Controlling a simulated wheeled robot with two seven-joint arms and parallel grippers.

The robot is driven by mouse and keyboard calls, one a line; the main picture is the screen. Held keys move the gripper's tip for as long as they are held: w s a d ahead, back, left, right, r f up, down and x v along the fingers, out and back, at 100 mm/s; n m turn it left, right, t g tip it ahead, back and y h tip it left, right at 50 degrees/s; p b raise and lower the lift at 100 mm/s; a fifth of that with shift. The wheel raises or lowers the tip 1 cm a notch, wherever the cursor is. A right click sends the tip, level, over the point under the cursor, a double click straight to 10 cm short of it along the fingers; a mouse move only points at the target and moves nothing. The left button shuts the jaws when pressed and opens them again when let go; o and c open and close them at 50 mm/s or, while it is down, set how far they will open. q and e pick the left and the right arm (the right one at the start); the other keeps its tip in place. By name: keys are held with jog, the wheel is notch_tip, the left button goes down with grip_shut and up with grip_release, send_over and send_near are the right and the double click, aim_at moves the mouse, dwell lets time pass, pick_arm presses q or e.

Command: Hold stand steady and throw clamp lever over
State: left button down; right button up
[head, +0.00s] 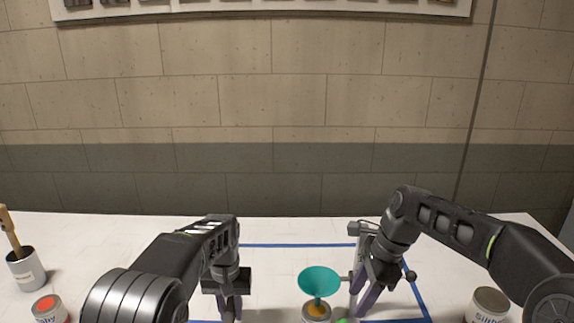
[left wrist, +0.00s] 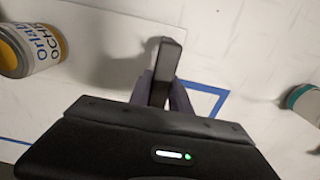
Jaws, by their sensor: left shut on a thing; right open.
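A grey upright post (head: 354,250) of the stand rises at right of centre, with a bracket at its top; its foot is out of view. A teal funnel (head: 319,280) sits over a small can beside it. A small dark knob (head: 410,276) shows just right of my right gripper; I cannot tell whether it is the clamp lever. My right gripper (head: 362,296) is open at the post, purple fingers angled down. My left gripper (head: 231,312) is left of the funnel, apart from the post. In the left wrist view it is shut on a dark bar (left wrist: 167,70).
Blue tape (head: 290,245) outlines a work area. A can with an orange top (head: 48,308) and a brush pot (head: 27,270) stand at left, another can (head: 488,304) at right. An ochre-labelled can (left wrist: 35,48) shows in the left wrist view. The back table is clear.

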aim_at(346, 320)
jog(key=shift+x, duration=5.1)
jog(key=shift+c, duration=0.4)
grip_shut()
jog(key=shift+d+r, duration=0.15)
